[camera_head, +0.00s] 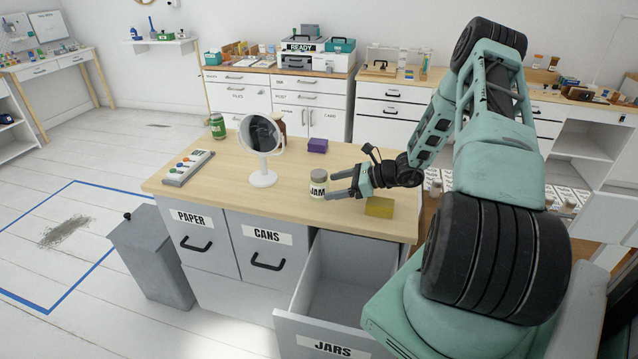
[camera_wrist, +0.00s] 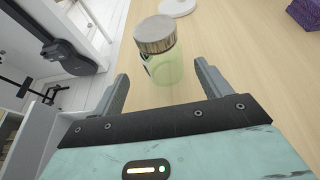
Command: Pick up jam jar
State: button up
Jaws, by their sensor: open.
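The jam jar (camera_head: 318,184) stands upright on the wooden desk (camera_head: 240,180), near its front edge. It has a metal lid and a label reading JAM. In the wrist view the jar (camera_wrist: 162,62) is pale green and stands just beyond my fingertips, roughly between their lines. My gripper (camera_head: 338,184) is open and empty, to the right of the jar in the head view, with its fingers pointing at it. In the wrist view both fingers of my gripper (camera_wrist: 162,80) are spread apart. I cannot tell whether a finger touches the jar.
A round mirror (camera_head: 262,140) stands left of the jar. A yellow block (camera_head: 379,207) lies below my gripper, and a purple box (camera_head: 317,145) sits farther back. The JARS drawer (camera_head: 330,335) is pulled open in front.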

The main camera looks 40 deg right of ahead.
aim_at(319, 186)
jog(key=x, duration=0.2)
jog(key=p+x, duration=0.2)
jog(key=x, duration=0.1)
jog(key=shift+w+r, duration=0.2)
jog(key=shift+w, duration=0.3)
jog(key=c, duration=1.1)
